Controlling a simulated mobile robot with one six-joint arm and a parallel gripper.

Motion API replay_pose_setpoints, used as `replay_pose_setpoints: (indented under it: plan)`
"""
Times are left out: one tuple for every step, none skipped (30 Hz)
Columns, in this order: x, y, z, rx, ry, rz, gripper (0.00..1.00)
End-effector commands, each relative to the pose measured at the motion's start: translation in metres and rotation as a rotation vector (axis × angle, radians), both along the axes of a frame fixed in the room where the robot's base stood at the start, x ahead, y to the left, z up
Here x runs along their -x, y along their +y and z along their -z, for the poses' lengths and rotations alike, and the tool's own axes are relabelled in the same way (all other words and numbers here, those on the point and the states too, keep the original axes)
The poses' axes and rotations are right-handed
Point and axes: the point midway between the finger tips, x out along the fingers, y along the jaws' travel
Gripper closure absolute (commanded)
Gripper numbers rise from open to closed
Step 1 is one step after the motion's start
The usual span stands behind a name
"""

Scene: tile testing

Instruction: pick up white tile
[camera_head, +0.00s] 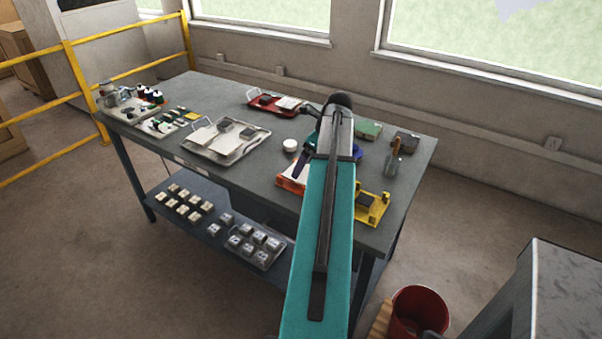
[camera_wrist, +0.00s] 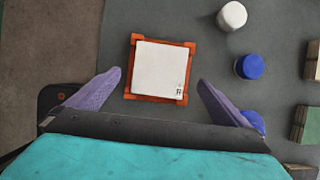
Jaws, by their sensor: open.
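The white tile (camera_wrist: 160,68) lies flat in an orange-red frame (camera_wrist: 130,91) on the grey table, in the upper middle of the wrist view. In the head view the tile's frame (camera_head: 285,184) shows only in part at the left of my arm, which hides the rest. My gripper (camera_wrist: 159,80) is open and empty. Its two purple fingers reach toward the near side of the frame, one at the left and one at the right, with the tile between and beyond them. I cannot tell the height of the fingers above the table.
A white round container (camera_wrist: 232,16) and a blue one (camera_wrist: 249,66) stand right of the tile. Stacked blocks (camera_wrist: 306,124) lie farther right. A yellow holder (camera_head: 371,209), a silver tray (camera_head: 207,152) and a red tray (camera_head: 262,109) share the table (camera_head: 335,245).

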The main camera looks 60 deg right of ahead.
Motion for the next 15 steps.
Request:
replay_pose_setpoints:
  plan:
    - [-0.002,0.001,0.003,-0.003,0.001,-0.001,0.00]
    - [-0.003,0.001,0.006,-0.003,0.001,-0.001,0.00]
    - [-0.005,0.001,0.009,-0.003,0.001,-0.001,0.00]
    - [-0.006,0.001,0.011,-0.002,0.001,-0.001,0.00]
    - [-0.007,0.001,0.014,-0.002,0.001,-0.001,0.00]
    - [-0.009,0.001,0.019,-0.003,0.001,-0.001,0.00]
    - [-0.010,0.001,0.021,-0.003,0.002,-0.001,0.00]
    - [-0.011,0.001,0.023,-0.003,0.001,-0.001,0.00]
    - [-0.012,0.001,0.026,-0.002,0.001,-0.001,0.00]
    - [-0.013,0.001,0.028,-0.001,0.001,0.000,0.00]
    - [-0.013,0.001,0.030,-0.001,0.001,0.000,0.00]
    - [-0.014,0.001,0.032,-0.001,0.001,0.000,0.00]
    - [-0.014,0.001,0.033,-0.001,0.001,0.000,0.00]
    - [-0.015,0.001,0.033,-0.001,0.001,0.000,0.00]
    - [-0.015,0.001,0.034,-0.001,0.001,0.000,0.00]
